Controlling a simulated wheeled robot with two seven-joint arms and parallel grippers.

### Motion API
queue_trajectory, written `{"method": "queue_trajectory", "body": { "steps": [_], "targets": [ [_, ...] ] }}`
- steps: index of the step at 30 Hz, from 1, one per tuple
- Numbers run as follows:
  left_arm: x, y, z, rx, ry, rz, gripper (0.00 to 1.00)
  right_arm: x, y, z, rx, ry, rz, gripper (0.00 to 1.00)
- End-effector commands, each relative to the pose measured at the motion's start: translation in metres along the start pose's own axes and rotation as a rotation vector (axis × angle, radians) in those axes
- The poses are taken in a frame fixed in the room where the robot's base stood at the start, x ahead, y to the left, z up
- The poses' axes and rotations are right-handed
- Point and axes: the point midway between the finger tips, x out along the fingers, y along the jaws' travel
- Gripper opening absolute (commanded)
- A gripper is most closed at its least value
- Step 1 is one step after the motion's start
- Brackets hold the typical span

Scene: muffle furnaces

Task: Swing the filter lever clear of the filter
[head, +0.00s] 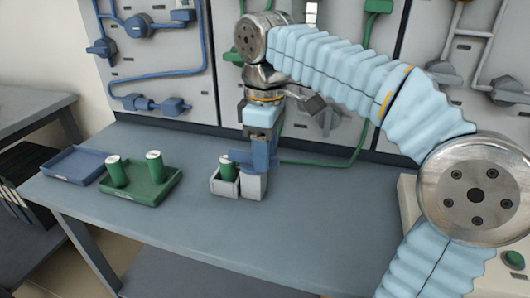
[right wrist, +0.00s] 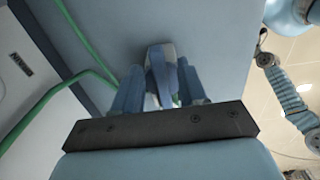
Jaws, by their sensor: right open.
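The green filter (head: 227,168) stands upright in a small light-grey open holder (head: 226,186) on the bench. Beside it on the right is a light-grey block (head: 254,186). The blue filter lever (head: 240,157) reaches left from above this block, across the filter's top. My right gripper (head: 264,158) points down over the block. In the right wrist view its blue fingers (right wrist: 160,92) are apart, one on each side of the lever (right wrist: 163,80); contact cannot be told. In the head view the gripper partly hides the lever's right end. My left gripper is not seen.
A green tray (head: 150,196) with two green cylinders and an empty blue tray (head: 74,166) lie to the left. A green hose (head: 335,162) crosses the bench behind the gripper. A panel with blue pipes (head: 160,76) stands behind. The bench front (head: 240,240) is clear.

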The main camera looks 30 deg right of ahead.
Motion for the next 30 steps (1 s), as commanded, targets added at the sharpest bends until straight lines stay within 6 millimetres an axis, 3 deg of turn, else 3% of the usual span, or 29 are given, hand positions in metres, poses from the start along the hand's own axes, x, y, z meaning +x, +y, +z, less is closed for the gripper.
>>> {"method": "queue_trajectory", "body": {
  "steps": [5, 13, 23, 30],
  "targets": [
    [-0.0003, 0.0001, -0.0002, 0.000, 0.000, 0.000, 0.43, -0.0003, 0.0000, 0.0000, 0.000, 0.000, 0.000, 0.40],
    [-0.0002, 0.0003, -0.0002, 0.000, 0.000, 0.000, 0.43, -0.0004, 0.0001, -0.0001, 0.000, 0.000, 0.000, 0.00],
    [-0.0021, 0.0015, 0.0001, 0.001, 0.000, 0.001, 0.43, -0.0012, -0.0005, 0.0001, 0.020, -0.001, 0.000, 0.00],
    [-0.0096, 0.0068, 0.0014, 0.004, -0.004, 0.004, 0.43, -0.0026, -0.0034, -0.0003, 0.129, -0.002, 0.000, 0.00]
  ]
}}
